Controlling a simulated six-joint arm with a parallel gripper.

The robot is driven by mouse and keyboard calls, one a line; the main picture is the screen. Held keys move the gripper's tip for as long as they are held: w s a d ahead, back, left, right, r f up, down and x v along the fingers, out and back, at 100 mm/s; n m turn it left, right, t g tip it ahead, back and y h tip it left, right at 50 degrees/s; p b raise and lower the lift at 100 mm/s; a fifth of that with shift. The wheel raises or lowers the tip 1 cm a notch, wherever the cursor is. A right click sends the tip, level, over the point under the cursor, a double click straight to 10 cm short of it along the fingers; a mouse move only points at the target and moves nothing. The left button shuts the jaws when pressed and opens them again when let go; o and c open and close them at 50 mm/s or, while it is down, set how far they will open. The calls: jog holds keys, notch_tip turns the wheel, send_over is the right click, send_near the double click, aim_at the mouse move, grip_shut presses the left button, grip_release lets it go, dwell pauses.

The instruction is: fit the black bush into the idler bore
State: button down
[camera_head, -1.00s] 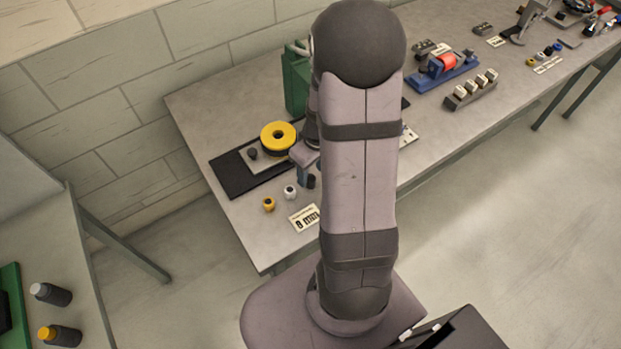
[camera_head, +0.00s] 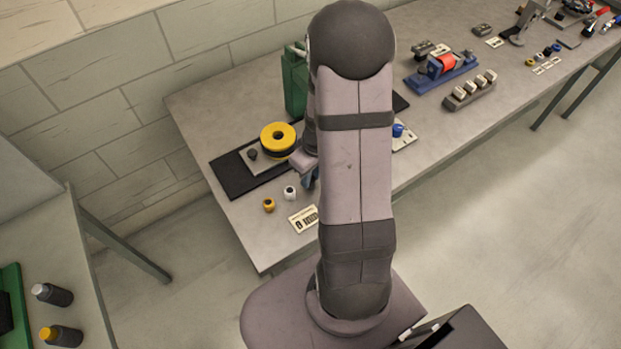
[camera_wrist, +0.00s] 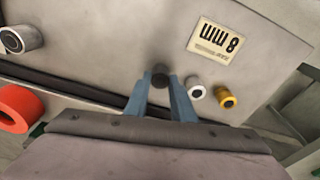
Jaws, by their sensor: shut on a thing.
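The black bush (camera_wrist: 160,77) is between the tips of my gripper (camera_wrist: 160,80), whose two blue fingers are shut on it. I cannot tell whether it is clear of the bench. In the head view one blue finger of my gripper (camera_head: 310,179) shows beside my arm, and the black bush is hidden. The idler, a yellow wheel (camera_head: 268,134) with a dark centre bore, lies on a grey plate up and left of my gripper. It is apart from the bush.
A white bush (camera_head: 290,192) and a yellow bush (camera_head: 268,205) stand close by, above the 8 mm card (camera_head: 303,219). A black mat (camera_head: 232,180) lies under the plate. A green block (camera_head: 294,85) stands behind. A blue-based fixture (camera_head: 425,80) is further right.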

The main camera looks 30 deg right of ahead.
jog(key=shift+r, duration=0.15)
notch_tip(320, 180, up, 8)
jog(key=r+b, duration=0.1)
jog(key=b, duration=0.1)
jog(key=w+a+n+p, duration=0.1)
jog(key=w+a+n, duration=0.1)
jog(key=w, duration=0.7)
jog(key=w+d+r+m, duration=0.1)
jog(key=w+r, duration=0.6)
jog(key=shift+m, duration=0.5)
jog(key=shift+s+f+p, duration=0.2)
jog(key=shift+f+p, duration=0.4)
jog(key=shift+f, duration=1.05)
jog(key=shift+s+f+p, duration=0.15)
jog(key=shift+f+p, duration=0.4)
jog(key=shift+f, duration=1.1)
jog(key=shift+s+f+p, duration=0.2)
jog(key=shift+f+p, duration=0.4)
jog(key=shift+f, duration=1.05)
jog(key=shift+f, duration=0.15)
